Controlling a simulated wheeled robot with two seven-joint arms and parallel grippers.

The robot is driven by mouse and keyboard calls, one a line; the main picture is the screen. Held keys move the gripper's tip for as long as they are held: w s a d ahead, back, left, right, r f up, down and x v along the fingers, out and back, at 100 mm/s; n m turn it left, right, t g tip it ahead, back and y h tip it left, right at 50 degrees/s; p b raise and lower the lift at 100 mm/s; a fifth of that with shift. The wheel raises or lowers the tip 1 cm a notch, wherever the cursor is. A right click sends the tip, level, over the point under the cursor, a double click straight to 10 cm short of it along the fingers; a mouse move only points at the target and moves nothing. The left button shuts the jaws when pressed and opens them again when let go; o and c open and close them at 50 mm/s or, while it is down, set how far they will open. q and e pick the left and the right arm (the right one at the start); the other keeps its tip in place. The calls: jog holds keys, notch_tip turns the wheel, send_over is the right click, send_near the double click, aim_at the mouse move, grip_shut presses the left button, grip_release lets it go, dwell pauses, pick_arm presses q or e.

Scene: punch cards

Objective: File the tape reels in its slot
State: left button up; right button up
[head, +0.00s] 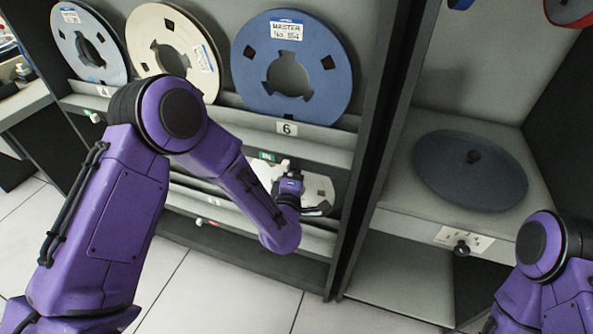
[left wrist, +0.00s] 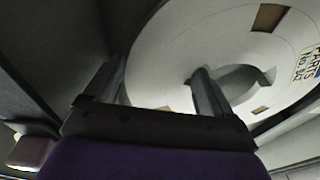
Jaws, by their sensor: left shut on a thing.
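A white tape reel (head: 320,187) stands in the lower row of the rack, partly hidden behind my left arm. It fills much of the left wrist view (left wrist: 160,60), with a yellowish label at the right. My left gripper (head: 303,194) is shut on this reel. In the left wrist view its fingers (left wrist: 157,88) straddle the reel's band between rim and hub opening. In the upper row stand a blue reel (head: 325,75) labelled MASTER above the number 6, a cream reel (head: 200,50) and a pale grey-blue reel (head: 70,43). My right gripper is out of view; only its arm shows.
The rack's dark upright (head: 375,150) separates it from a grey cabinet at the right. A dark round disc (head: 470,170) with a knob lies on the cabinet top (head: 400,205). A desk edge is at far left. The tiled floor (head: 225,290) in front is clear.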

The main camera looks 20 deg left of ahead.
pick_arm(q)
notch_tip(320, 180, down, 7)
jog(key=b, duration=0.5)
jog(key=shift+r, duration=0.15)
dwell(2.6)
jog(key=o, duration=1.9)
jog(key=shift+c, duration=0.2)
jog(key=shift+c, duration=0.6)
jog(key=s, duration=1.2)
jog(key=shift+a, duration=0.25)
